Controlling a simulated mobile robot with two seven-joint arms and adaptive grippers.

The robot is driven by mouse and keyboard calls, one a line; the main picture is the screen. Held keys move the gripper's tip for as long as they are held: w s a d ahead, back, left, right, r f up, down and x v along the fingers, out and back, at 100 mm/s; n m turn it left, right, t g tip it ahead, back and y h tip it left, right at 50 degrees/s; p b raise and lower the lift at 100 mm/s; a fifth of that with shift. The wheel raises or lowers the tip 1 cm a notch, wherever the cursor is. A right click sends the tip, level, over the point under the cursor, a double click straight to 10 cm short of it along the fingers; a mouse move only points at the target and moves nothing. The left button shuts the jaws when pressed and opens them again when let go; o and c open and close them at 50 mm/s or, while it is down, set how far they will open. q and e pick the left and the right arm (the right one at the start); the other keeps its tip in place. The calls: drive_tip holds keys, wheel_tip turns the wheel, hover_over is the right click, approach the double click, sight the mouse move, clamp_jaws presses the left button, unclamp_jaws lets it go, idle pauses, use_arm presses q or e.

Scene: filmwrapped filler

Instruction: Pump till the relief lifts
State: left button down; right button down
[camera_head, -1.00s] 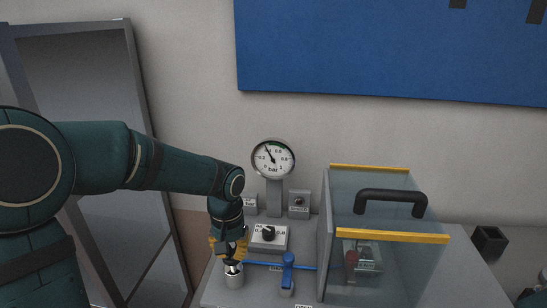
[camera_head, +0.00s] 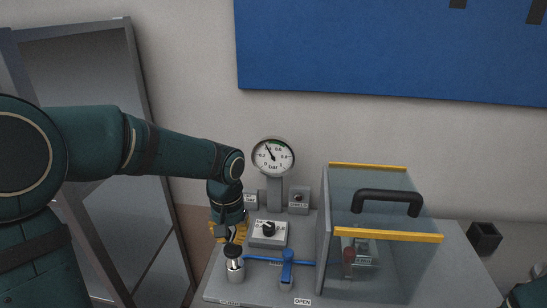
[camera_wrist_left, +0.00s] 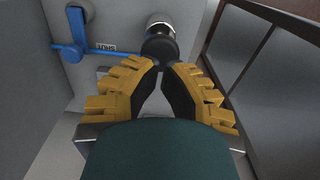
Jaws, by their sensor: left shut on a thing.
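The hand pump is a short metal cylinder (camera_head: 236,272) with a black knob (camera_head: 233,251) on top, at the bench's front left. My left gripper (camera_head: 230,238), with yellow fingers, is shut on the knob from behind; the fingertips meet its near side in the left wrist view, where the knob (camera_wrist_left: 159,46) shows dark and round. A round bar gauge (camera_head: 273,157) stands behind, its needle pointing up and left, near 0.4.
A clear box with yellow edges and a black handle (camera_head: 388,198) stands right of the valve. A dial box (camera_head: 268,231) sits behind the pump. A grey framed panel (camera_head: 95,130) leans at the left. A small part of my right arm shows at the lower right edge.

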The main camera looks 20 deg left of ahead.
sight(233, 248)
use_arm(q)
drive_tip(key=shift+f+b, duration=1.95)
drive_tip(key=shift+f, duration=0.95)
wheel_tip(233, 248, up, 6)
drive_tip(key=p, duration=0.4)
drive_tip(key=shift+r, duration=0.1)
drive_tip(key=shift+s, duration=0.1)
